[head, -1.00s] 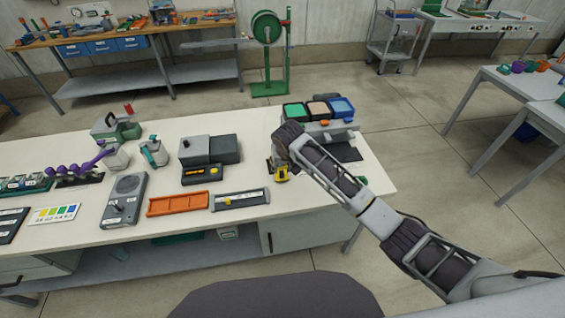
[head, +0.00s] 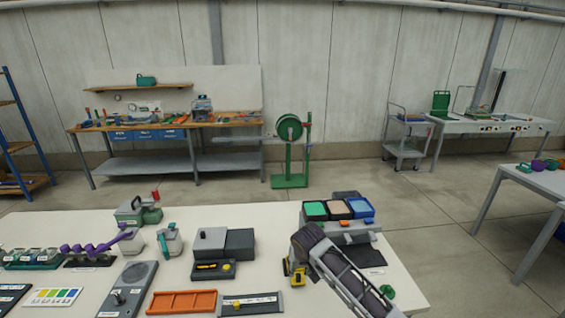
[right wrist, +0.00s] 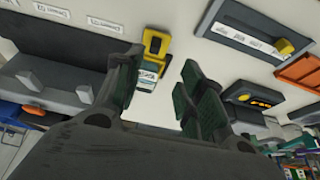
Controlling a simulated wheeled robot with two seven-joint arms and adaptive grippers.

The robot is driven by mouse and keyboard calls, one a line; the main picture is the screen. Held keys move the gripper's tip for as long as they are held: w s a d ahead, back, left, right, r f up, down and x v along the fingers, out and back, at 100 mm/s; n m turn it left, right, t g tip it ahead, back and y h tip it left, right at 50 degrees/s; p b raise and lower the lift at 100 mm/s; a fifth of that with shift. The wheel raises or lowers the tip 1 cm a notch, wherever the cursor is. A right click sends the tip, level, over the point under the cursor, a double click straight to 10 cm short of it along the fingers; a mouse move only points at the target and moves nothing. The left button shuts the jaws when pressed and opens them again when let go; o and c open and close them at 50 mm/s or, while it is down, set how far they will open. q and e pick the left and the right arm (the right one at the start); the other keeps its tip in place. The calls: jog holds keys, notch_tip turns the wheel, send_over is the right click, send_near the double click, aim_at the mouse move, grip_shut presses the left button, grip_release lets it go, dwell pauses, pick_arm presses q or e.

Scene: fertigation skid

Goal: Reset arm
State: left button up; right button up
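My right arm reaches over the near right part of the white table (head: 100,215); its wrist hides the fingers in the head view. In the right wrist view my right gripper (right wrist: 162,88) is open, its two dark green-padded fingers apart with nothing held between them. A small yellow and black device (right wrist: 155,45) with a white label lies just beyond the fingertips; in the head view it shows partly beside the wrist (head: 296,273). My left gripper is in no view.
A station with green, tan and blue bins (head: 338,209) stands close behind my right wrist. A grey box unit (head: 225,245), an orange tray (head: 182,302) and a grey labelled tray (head: 250,304) lie left of the arm.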

jog(key=s+d+f+n+y, duration=0.1)
jog(key=s+d+f, duration=0.15)
jog(key=s, duration=0.75)
jog(key=s+d+f, duration=0.2)
jog(key=s+d, duration=0.2)
jog(key=s, duration=0.7)
jog(key=s+d+r+h, duration=0.1)
jog(key=s+d, duration=0.8)
jog(key=s, duration=0.1)
notch_tip(320, 180, down, 32)
jog(key=s+f+g, duration=0.1)
jog(key=s+g, duration=0.1)
jog(key=s+d+f, duration=0.2)
jog(key=s+f, duration=0.8)
jog(key=s, duration=0.1)
jog(key=s+d+f+g, duration=0.1)
jog(key=s+d+f, duration=0.1)
jog(key=s+f, duration=0.7)
jog(key=s, duration=0.3)
jog(key=shift+f, duration=0.35)
